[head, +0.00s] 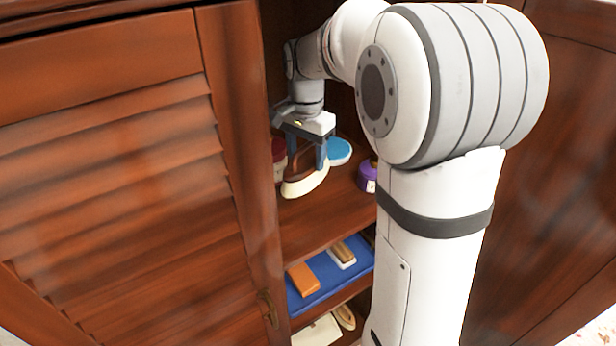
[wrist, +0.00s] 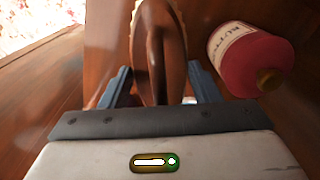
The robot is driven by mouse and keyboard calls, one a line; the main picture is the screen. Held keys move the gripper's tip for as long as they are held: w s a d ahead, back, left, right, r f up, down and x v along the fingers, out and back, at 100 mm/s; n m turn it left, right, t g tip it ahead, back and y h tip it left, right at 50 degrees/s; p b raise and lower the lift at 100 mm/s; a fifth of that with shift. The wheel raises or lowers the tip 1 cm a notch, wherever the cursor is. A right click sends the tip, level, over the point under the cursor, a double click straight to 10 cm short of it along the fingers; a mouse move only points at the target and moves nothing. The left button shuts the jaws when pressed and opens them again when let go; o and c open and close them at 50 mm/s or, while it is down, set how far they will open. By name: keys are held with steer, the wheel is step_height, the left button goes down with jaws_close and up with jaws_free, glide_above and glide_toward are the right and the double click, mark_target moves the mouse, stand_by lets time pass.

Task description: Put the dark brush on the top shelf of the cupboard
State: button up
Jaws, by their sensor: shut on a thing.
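The dark brush (head: 303,183) has a brown wooden body and cream bristles. It is in my gripper (head: 307,160), between the two blue-grey fingers, over the cupboard's top visible shelf (head: 332,207). The bristles face down, at or just above the shelf board; I cannot tell whether they touch it. In the wrist view the brown body of the brush (wrist: 160,45) runs lengthwise between the fingers of my gripper (wrist: 160,88). Part of the brush is hidden by the fingers and palm.
A red labelled bottle (wrist: 252,60) stands close to the right of the brush in the wrist view. A blue-topped tin (head: 339,150) and a purple jar (head: 366,177) share the shelf. Below, a blue cloth (head: 325,285) bears an orange block (head: 303,279). A louvred door (head: 110,180) is at left.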

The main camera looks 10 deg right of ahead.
step_height(320, 180, down, 7)
steer(key=shift+f, duration=0.2)
stand_by(0.3)
steer(key=shift+f, duration=0.2)
steer(key=o, duration=1.1)
steer(key=shift+c, duration=0.2)
steer(key=shift+r, duration=0.1)
